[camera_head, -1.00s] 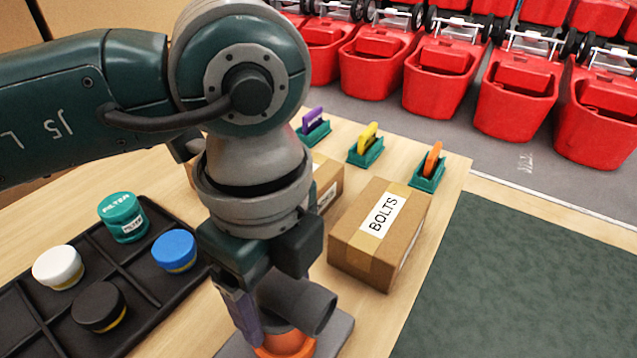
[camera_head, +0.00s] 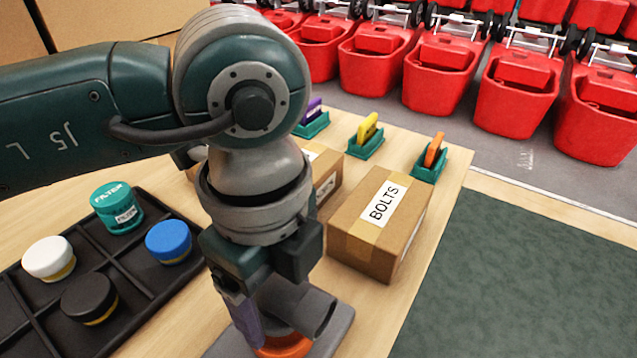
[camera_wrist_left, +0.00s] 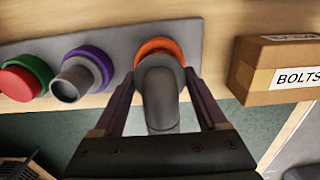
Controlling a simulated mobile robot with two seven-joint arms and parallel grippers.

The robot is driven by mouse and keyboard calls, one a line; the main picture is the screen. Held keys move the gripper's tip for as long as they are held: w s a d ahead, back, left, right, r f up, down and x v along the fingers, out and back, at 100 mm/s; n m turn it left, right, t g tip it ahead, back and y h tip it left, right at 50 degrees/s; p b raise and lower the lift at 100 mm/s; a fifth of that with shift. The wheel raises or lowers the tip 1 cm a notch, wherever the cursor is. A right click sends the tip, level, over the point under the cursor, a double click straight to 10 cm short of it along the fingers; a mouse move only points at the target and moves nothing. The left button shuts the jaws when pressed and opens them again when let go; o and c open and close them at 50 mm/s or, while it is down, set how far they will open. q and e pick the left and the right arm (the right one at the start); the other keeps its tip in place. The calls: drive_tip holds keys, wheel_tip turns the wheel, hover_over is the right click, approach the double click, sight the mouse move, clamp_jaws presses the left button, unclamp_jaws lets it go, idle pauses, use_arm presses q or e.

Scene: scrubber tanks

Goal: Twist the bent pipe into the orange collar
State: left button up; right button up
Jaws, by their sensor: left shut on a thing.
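The grey bent pipe (camera_head: 318,312) stands at the orange collar (camera_head: 284,347), its open end facing right in the head view. In the left wrist view the bent pipe (camera_wrist_left: 160,100) covers the lower part of the orange collar (camera_wrist_left: 160,46), and its lower end meets the ring. I cannot tell how deep it sits. My left gripper (camera_wrist_left: 160,88) is shut on the pipe, one purple-grey finger on each side. In the head view, my left gripper (camera_head: 268,325) points down over the collar, with the far finger hidden. My right gripper is out of view.
The grey plate (camera_wrist_left: 120,62) also bears a purple collar (camera_wrist_left: 101,62) with a grey pipe and a green collar (camera_wrist_left: 42,70) with a red cap. The BOLTS box (camera_head: 370,245) stands close right. A black tray (camera_head: 130,262) with jars lies left. A dark green mat (camera_head: 530,280) is clear.

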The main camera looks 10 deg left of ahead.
use_arm(q)
drive_tip(key=shift+f, duration=0.25)
idle(0.3)
drive_tip(key=shift+f+b, duration=0.3)
drive_tip(key=shift+f, duration=0.35)
drive_tip(key=shift+a+f, duration=0.1)
drive_tip(key=shift+f, duration=0.15)
idle(0.6)
